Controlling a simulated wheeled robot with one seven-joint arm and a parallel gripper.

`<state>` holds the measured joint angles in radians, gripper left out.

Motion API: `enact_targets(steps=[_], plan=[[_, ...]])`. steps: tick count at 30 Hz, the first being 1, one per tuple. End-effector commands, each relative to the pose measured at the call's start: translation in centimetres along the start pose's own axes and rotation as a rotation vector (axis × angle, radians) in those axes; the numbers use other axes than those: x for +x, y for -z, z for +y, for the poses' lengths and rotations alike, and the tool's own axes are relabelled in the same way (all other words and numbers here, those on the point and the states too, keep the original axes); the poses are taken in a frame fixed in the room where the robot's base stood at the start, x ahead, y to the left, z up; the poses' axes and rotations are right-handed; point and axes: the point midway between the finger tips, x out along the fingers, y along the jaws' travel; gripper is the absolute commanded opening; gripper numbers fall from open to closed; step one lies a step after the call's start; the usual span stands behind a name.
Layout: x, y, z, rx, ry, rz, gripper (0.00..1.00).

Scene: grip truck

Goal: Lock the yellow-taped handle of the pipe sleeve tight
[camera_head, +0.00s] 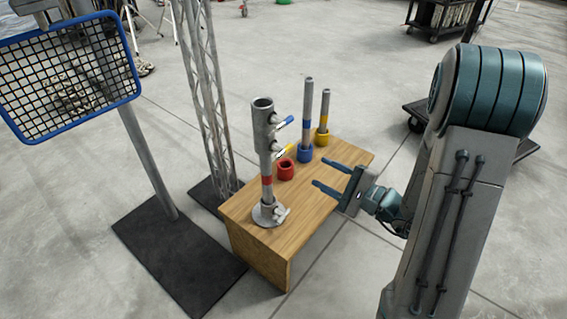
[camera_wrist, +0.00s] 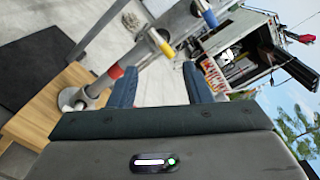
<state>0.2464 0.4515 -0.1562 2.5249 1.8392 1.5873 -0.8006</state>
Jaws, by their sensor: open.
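The grey pipe sleeve (camera_head: 265,140) stands upright on a wooden box, with a red band low on it and a round foot. Its yellow-taped handle (camera_head: 285,152) sticks out to the right at mid height. A blue-taped handle (camera_head: 285,121) sticks out above it. In the wrist view the yellow-taped handle (camera_wrist: 164,46) shows ahead of my gripper, tilted in the picture, with the blue-taped handle (camera_wrist: 207,15) beyond. My gripper (camera_head: 328,177) is open and empty, to the right of the sleeve. Its fingers (camera_wrist: 160,88) are apart from the handle.
The wooden box (camera_head: 310,215) also carries red (camera_head: 286,169), blue (camera_head: 305,152) and yellow (camera_head: 322,138) sockets; pipes stand in the blue and yellow ones. A lattice truss (camera_head: 205,100) and a blue-framed mesh panel (camera_head: 70,75) stand left. A cart (camera_head: 445,18) is behind.

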Motion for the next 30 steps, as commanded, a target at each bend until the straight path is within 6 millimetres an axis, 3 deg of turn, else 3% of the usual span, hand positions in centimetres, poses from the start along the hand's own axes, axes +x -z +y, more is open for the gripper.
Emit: enact_targets(steps=[5,21,30], plan=[[1.2,0.6,0.1,-0.003,0.015,0.011,0.45],[11.7,0.6,0.0,0.0,0.013,0.01,0.45],[13.7,0.6,-0.1,0.0,0.013,0.012,0.45]])
